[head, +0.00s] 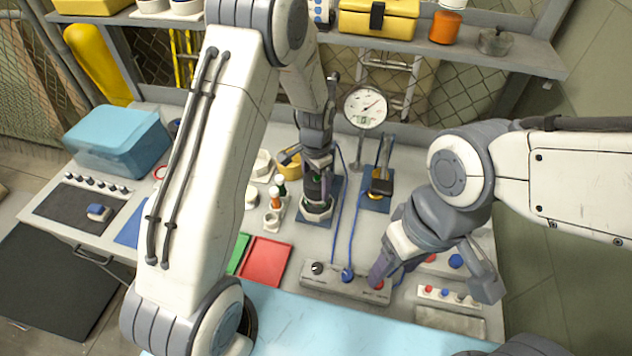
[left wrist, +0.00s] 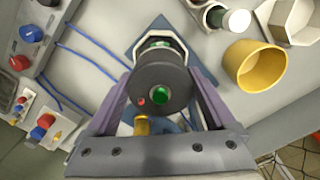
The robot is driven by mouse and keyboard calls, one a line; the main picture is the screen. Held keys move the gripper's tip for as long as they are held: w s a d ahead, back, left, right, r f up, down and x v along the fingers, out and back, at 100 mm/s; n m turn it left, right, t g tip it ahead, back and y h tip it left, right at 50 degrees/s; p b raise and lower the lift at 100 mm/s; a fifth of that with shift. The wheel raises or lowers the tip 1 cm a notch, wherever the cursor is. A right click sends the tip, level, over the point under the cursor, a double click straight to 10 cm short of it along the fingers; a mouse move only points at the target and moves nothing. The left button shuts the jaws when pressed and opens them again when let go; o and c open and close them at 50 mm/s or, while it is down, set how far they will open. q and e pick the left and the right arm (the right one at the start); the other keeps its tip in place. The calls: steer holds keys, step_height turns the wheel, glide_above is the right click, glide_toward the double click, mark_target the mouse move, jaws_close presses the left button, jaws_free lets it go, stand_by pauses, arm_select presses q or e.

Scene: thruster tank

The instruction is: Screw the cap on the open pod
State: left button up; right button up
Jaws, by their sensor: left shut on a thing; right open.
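My left gripper (head: 317,172) is shut on a dark round piece with a green centre and a small red dot, which looks like the cap (left wrist: 160,75). In the left wrist view one finger is on each side of it. Below it is a pod with a pale metal ring (head: 317,208), standing on a blue mat (head: 335,193). The dark piece hides most of the pod, and I cannot tell whether the two touch. My right gripper (head: 433,275) is open and empty, over the front right of the bench.
A control box with knobs (head: 345,284) lies in front. A round gauge (head: 365,107) and a second blue mat with a dark fixture (head: 381,185) are behind and right. A yellow cup (left wrist: 254,66) and small bottles (head: 274,195) stand close by. Blue cables cross the bench.

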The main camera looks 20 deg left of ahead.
arm_select(q)
steer(key=m, duration=0.3)
steer(key=shift+m, duration=0.4)
steer(key=m, duration=0.4)
steer(key=shift+m+p, duration=0.3)
steer(key=shift+p, duration=0.05)
steer(key=m, duration=0.4)
steer(key=shift+s, duration=0.1)
steer(key=m, duration=0.4)
steer(key=shift+s+f+m, duration=0.1)
steer(key=shift+s+m, duration=0.05)
steer(key=shift+m, duration=0.25)
steer(key=o, duration=0.8)
steer(key=shift+o, duration=0.8)
